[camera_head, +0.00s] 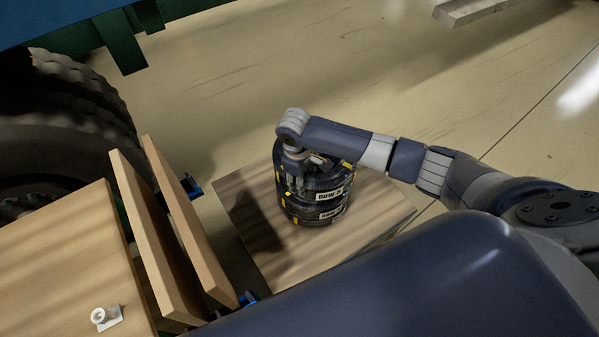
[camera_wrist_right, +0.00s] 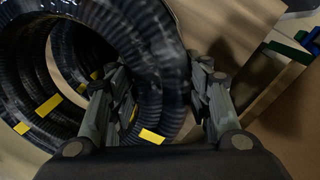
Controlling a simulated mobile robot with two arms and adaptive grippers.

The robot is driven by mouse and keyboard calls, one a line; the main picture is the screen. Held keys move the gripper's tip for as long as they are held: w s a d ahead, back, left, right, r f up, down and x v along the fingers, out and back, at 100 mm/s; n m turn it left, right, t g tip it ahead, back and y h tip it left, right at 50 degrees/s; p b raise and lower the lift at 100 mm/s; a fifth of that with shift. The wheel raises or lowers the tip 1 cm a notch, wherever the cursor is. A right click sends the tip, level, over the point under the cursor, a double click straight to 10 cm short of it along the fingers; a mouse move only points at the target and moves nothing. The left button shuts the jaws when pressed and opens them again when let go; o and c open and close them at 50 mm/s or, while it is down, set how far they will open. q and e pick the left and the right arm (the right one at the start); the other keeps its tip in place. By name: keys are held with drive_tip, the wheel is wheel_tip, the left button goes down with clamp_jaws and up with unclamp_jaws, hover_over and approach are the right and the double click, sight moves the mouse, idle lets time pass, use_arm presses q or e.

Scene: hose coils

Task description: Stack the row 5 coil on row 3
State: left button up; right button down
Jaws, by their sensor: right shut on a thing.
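Black ribbed hose coils with yellow marks are piled on a low wooden platform (camera_head: 375,213) in the head view. The top coil (camera_head: 318,180) has a white label that begins with ROW; its number is too small to read surely. A lower coil (camera_head: 305,215) sits beneath it with labels partly visible. My right gripper (camera_head: 300,186) points down at the near left side of the top coil. In the right wrist view, its fingers (camera_wrist_right: 158,100) are either side of the held coil's hose (camera_wrist_right: 150,55), shut on it. I cannot tell whether the held coil touches the one beneath.
Upright wooden boards (camera_head: 170,225) and a wooden top (camera_head: 60,260) with a small white fitting (camera_head: 105,317) stand left of the platform. A large tyre (camera_head: 65,125) is at the far left.

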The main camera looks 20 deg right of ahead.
drive_tip(key=shift+w+r, duration=0.15)
drive_tip(key=shift+p, duration=0.4)
drive_tip(key=shift+f+b, duration=1.25)
drive_tip(key=shift+f, duration=1.15)
drive_tip(key=shift+p, duration=0.45)
